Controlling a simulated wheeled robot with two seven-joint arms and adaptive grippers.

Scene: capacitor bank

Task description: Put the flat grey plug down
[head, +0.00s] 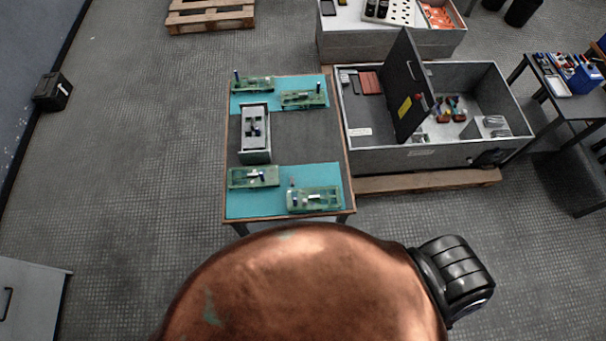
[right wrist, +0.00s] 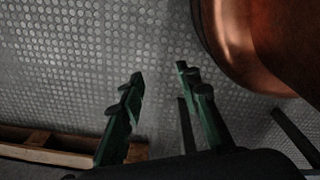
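My right gripper (right wrist: 161,78) shows in the right wrist view with its green fingers apart. My left gripper is in neither view. I cannot single out a flat grey plug in these frames. The worktable (head: 296,154) stands ahead in the head view, with teal mats at its far and near ends. Green boards with small parts lie on the mats, among them the near left board (head: 240,182) and the near right board (head: 325,205). An open grey box (head: 256,157) stands between the mats.
A large open grey cabinet (head: 385,158) with a raised dark door (head: 405,85) lies on a pallet right of the table. A side table (head: 570,105) with a blue bin (head: 580,72) stands farther right.

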